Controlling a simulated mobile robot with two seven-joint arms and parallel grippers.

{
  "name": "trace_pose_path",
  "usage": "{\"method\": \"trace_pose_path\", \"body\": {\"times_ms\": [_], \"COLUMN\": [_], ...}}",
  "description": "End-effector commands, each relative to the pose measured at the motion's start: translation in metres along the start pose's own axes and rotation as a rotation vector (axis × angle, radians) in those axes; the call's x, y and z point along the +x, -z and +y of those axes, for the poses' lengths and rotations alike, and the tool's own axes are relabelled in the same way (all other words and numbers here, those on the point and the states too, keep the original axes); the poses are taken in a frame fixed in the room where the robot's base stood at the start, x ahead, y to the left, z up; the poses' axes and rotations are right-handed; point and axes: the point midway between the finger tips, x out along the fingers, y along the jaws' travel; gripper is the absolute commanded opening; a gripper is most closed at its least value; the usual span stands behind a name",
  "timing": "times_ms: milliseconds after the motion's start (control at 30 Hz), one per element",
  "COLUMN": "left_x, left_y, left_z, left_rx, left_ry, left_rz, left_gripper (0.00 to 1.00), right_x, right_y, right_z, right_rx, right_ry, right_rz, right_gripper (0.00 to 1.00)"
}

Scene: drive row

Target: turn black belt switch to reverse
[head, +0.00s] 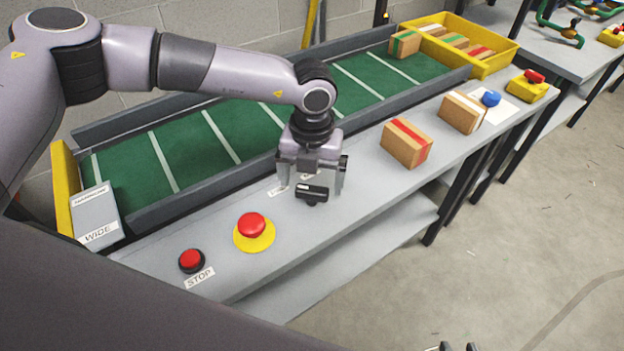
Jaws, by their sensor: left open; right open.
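The black belt switch (312,192) is a dark knob on the grey front ledge of the conveyor, right of the yellow-based red button. My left gripper (313,186) points down over it, with one finger on each side in the picture and a gap between them. I cannot tell whether a finger touches the knob. The gripper partly covers small white labels by the switch, and their text is unreadable. My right gripper (459,347) shows only as dark fingertips at the bottom edge, apart, over the floor and far from the switch.
A red mushroom button (251,224) and a red STOP button (191,260) sit left of the switch. The green belt (190,150) runs behind. Boxes, one red-striped (406,144), stand to the right. A yellow bin (510,46) is at the far end.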

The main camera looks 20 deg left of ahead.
Motion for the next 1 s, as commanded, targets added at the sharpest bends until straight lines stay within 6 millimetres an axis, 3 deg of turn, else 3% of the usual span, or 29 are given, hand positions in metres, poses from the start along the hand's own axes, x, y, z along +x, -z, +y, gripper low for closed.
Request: {"method": "trace_pose_path", "body": {"times_ms": [200, 433, 467, 600, 633, 1000], "left_x": [0.017, 0.018, 0.018, 0.018, 0.018, 0.019], "left_y": [0.000, 0.000, 0.000, 0.000, 0.000, 0.000], "left_z": [0.000, -0.001, -0.001, -0.001, -0.001, 0.000], "left_rx": [0.000, 0.001, 0.001, 0.001, 0.001, 0.047], "left_ry": [0.001, 0.002, 0.002, 0.002, 0.002, 0.002], "left_rz": [0.001, 0.000, 0.000, 0.000, 0.000, 0.001], "left_gripper": [0.96, 0.96, 0.93, 0.47, 0.40, 0.40], "right_x": [-0.001, -0.001, -0.001, -0.001, -0.001, 0.002], "right_y": [0.002, 0.002, 0.002, 0.002, 0.002, -0.002], "right_z": [0.000, 0.000, 0.000, 0.000, 0.000, 0.000], "right_rx": [0.000, 0.000, 0.000, 0.000, 0.000, 0.000], "right_ry": [0.000, 0.000, 0.000, 0.000, 0.000, 0.000], "right_rz": [0.000, 0.001, 0.001, 0.001, 0.001, 0.001], "right_gripper": [0.43, 0.43, 0.43, 0.43, 0.43, 0.43]}}
